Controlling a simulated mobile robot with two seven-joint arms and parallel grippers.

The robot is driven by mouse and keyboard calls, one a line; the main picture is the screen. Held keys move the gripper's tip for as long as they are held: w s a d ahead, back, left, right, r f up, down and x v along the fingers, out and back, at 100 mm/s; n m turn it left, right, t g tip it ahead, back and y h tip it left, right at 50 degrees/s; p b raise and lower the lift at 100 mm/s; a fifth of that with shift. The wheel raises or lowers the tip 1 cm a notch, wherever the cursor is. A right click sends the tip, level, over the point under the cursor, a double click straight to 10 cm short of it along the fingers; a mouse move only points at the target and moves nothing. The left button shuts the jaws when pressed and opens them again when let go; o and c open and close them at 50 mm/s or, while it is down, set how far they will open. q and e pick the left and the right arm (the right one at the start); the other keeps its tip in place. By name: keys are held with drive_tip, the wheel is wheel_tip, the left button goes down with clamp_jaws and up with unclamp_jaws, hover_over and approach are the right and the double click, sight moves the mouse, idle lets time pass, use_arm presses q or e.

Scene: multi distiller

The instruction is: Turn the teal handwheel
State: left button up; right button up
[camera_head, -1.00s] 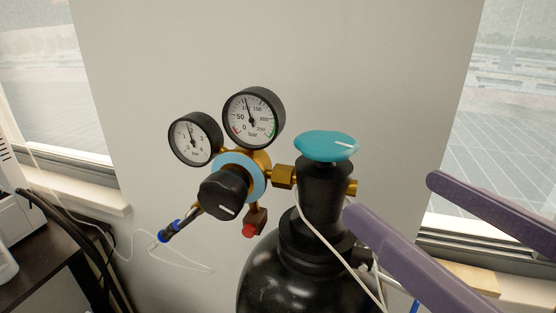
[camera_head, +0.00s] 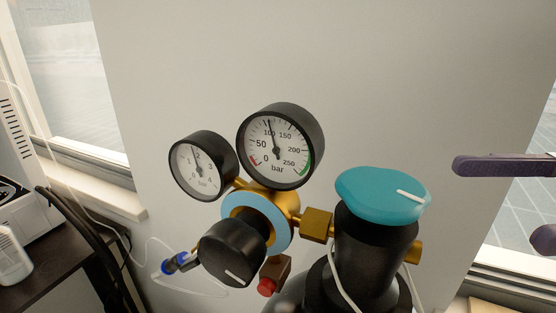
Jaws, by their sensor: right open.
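The teal handwheel (camera_head: 375,192) sits on top of the black valve neck (camera_head: 372,245) of a gas cylinder, right of centre. A white line marks its top, toward its right side. My right gripper (camera_head: 495,202) is at the right edge, to the right of the handwheel and apart from it. It is open and empty, with two dark purple fingers; the lower one is mostly cut off by the frame. My left gripper is not in view.
A brass regulator beside the wheel carries a large gauge (camera_head: 280,147), a smaller gauge (camera_head: 202,166) and a black knob (camera_head: 230,254). A thin white hose (camera_head: 340,287) hangs by the neck. A dark table (camera_head: 55,262) stands at left. Windows flank the wall.

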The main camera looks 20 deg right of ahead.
sight(402, 197)
drive_tip(key=p+x, duration=0.1)
drive_tip(key=x, duration=0.8)
drive_tip(key=shift+w+a, duration=0.15)
drive_tip(key=shift+a, duration=0.25)
